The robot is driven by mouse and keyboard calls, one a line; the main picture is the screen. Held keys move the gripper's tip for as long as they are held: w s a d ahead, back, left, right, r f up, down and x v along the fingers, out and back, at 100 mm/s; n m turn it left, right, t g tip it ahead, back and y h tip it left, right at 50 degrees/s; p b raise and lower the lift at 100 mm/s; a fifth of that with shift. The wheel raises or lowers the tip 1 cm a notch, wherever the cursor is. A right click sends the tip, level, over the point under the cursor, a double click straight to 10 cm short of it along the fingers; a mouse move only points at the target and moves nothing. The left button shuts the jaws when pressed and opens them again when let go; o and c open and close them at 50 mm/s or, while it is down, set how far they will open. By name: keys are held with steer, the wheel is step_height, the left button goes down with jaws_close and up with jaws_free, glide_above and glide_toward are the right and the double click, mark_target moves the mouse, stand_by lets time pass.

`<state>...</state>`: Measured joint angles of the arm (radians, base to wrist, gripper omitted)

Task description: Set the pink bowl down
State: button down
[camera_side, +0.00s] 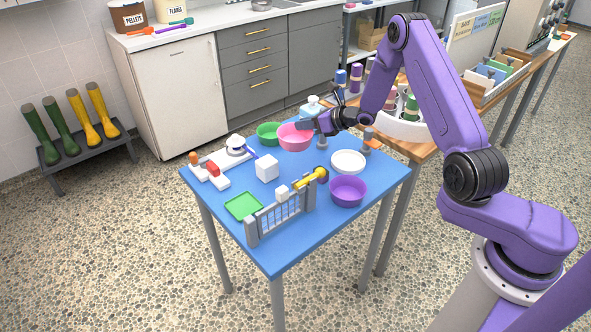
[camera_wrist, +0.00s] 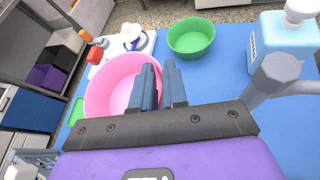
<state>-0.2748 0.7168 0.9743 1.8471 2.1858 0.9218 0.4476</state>
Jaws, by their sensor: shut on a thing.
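The pink bowl (camera_side: 294,138) is near the far edge of the blue table (camera_side: 335,223), upright and beside the green bowl (camera_side: 267,137). My gripper (camera_side: 312,126) is shut on the right part of its rim. In the wrist view the pink bowl (camera_wrist: 105,92) has its rim between the fingers of my gripper (camera_wrist: 160,72), and it looks empty. The fingers hide part of its wall. I cannot tell whether its base touches the table or hangs slightly above it.
A soap bottle (camera_wrist: 283,42) stands right of the green bowl (camera_wrist: 191,40). A white cube (camera_side: 267,168), a white bowl (camera_side: 348,161), a purple bowl (camera_side: 348,190), a small gate (camera_side: 280,215) and a green tray (camera_side: 243,206) stand nearer. Blue tabletop shows between them.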

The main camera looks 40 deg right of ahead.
steer(key=shift+w+d+f, duration=0.1)
steer(key=shift+w+f, duration=0.05)
steer(key=shift+f, duration=4.95)
steer(key=shift+f, duration=0.15)
steer(key=c, duration=1.1)
jaws_free()
steer(key=shift+c, duration=0.2)
